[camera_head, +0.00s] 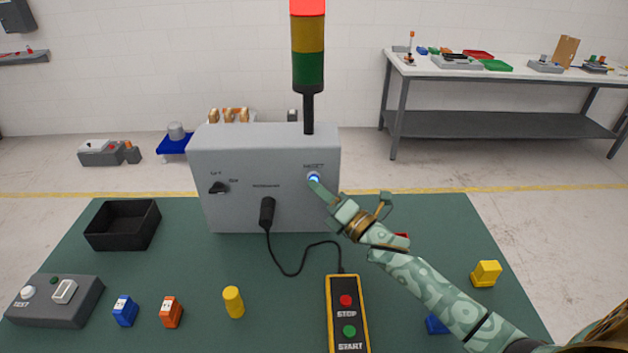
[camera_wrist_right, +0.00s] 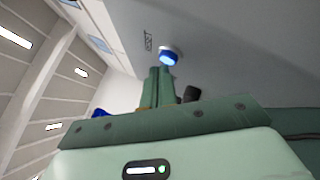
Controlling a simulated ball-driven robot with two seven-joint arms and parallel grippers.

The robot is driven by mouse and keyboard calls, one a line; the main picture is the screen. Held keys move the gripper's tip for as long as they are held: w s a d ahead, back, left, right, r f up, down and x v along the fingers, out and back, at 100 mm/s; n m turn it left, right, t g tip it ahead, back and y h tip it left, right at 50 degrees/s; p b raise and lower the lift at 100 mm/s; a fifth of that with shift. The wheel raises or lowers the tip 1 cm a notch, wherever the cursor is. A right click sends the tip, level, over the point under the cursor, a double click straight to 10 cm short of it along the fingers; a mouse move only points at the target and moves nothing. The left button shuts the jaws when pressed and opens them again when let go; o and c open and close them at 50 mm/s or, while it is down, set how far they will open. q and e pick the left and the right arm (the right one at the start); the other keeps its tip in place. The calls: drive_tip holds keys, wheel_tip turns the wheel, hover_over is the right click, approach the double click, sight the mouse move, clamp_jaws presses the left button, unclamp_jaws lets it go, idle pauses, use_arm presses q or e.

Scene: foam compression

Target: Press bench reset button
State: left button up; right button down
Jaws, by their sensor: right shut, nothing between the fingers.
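The reset button (camera_head: 314,177) is a small blue-lit round button on the front of the grey bench box (camera_head: 240,165), under a "RESET" label. In the right wrist view the button (camera_wrist_right: 169,56) glows blue just beyond the fingertips. My right gripper (camera_head: 322,188) is shut and empty, its fingertips at the lower right edge of the button. Its closed fingers (camera_wrist_right: 158,82) also show in the wrist view, pointing toward the button. I cannot tell if they touch it. My left gripper is not in view.
A stack light (camera_head: 308,50) stands on the box, its red top bright. A black knob (camera_head: 219,188) and plugged cable share the box front. A pendant (camera_head: 347,315), black tray (camera_head: 122,226), yellow cylinder (camera_head: 233,301) and small blocks lie on the green bench.

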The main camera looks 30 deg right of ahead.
drive_tip(key=shift+w, duration=0.1)
idle(0.4)
drive_tip(key=shift+w+d, duration=0.2)
drive_tip(key=shift+w, duration=0.1)
drive_tip(key=shift+s, duration=0.1)
drive_tip(key=shift+s+a, duration=0.15)
drive_tip(key=shift+s, duration=0.1)
idle(0.4)
drive_tip(key=s+a+p, duration=0.2)
drive_tip(key=s, duration=0.3)
drive_tip(key=shift+s+a, duration=0.25)
drive_tip(key=shift+a, duration=0.05)
